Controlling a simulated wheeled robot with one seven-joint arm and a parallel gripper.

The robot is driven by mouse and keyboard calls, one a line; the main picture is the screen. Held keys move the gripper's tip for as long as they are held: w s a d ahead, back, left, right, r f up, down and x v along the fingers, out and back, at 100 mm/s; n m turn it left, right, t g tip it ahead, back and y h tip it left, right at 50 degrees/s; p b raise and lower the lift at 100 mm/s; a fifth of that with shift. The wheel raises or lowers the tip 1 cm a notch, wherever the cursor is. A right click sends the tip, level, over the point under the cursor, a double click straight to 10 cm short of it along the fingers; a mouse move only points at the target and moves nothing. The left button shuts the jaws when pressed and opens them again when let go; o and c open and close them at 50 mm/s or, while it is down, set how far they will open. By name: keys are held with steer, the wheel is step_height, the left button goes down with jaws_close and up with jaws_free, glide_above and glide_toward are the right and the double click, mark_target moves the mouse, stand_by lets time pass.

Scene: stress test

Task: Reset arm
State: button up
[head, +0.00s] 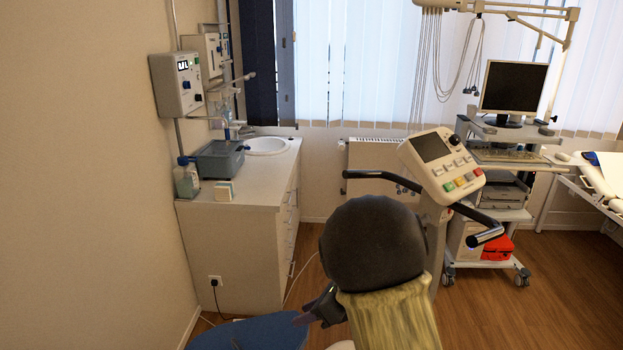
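A large dark rounded piece (372,243) above a pale yellow-green piece (392,318) fills the lower middle of the head view. They look like links of my arm, folded close to the camera. A small black part with a purplish tip, which seems to be my gripper (310,315), sticks out to the left of these links. Most of it is hidden behind them. I cannot tell whether its fingers are apart, and no held object shows.
The exercise bike's console (441,166) and handlebar (478,214) stand close behind and right of the arm. A blue surface (250,334) lies low at left. A sink cabinet (232,240) stands left, a monitor cart (490,214) right. Open floor (575,285) lies at right.

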steer(key=w+d+r+m+t+h, duration=0.1)
steer(key=d+r+m+t+h, duration=0.15)
steer(key=d+m, duration=0.7)
steer(key=w+d+r+m+t+h, duration=0.1)
steer(key=w+d+m+t+h, duration=0.2)
steer(key=m, duration=1.3)
steer(key=s+d+f+m+g+h, duration=0.1)
steer(key=s+d+m+g, duration=0.1)
steer(key=s+m, duration=0.7)
steer(key=s+d+f+m+g+h, duration=0.1)
steer(key=s+f+m+g+h, duration=0.1)
steer(key=s+m, duration=0.8)
steer(key=m+g, duration=0.1)
steer(key=m, duration=0.2)
steer(key=shift+s+d+f+m, duration=0.15)
steer(key=shift+s+d+m, duration=0.05)
steer(key=shift+d+m, duration=0.15)
steer(key=shift+h, duration=0.25)
